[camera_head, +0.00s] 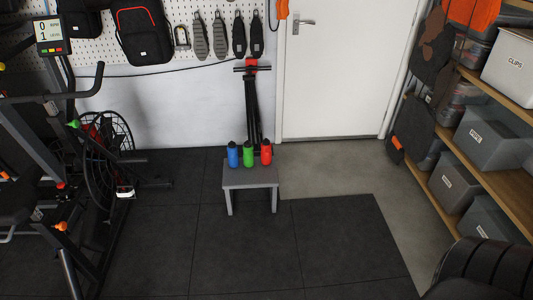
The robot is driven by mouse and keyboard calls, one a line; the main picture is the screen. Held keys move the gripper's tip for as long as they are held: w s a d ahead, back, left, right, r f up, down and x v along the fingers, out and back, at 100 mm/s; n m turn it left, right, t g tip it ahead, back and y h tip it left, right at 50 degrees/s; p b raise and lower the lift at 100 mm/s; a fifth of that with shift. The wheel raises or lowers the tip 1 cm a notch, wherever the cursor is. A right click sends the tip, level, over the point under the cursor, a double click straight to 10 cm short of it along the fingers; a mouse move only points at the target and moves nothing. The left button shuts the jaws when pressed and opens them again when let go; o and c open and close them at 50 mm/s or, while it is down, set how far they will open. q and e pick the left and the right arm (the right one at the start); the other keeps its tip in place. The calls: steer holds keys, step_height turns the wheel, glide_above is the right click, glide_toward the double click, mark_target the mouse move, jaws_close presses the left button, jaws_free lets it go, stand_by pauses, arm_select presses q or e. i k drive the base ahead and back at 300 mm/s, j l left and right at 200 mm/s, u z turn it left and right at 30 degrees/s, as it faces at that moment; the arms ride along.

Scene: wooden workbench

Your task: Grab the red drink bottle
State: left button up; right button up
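The red drink bottle (266,153) stands upright at the right end of a small grey bench (250,178). A green bottle (248,155) stands beside it to the left, and a blue bottle (233,155) stands at the bench's left end. Neither of my grippers shows in the head view.
A black floor pump with a red top (251,65) stands behind the bench. An exercise bike (75,150) fills the left side. Wooden shelves with grey bins (490,135) line the right, with stacked tires (485,270) at bottom right. The dark floor mat (240,250) before the bench is clear.

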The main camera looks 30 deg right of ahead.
mark_target(265, 145)
steer(key=i+l+z, duration=0.2)
steer(key=i, duration=0.4)
steer(key=i+l+z, duration=0.2)
steer(key=i, duration=0.45)
steer(key=i+l+z, duration=0.15)
steer(key=i, duration=0.45)
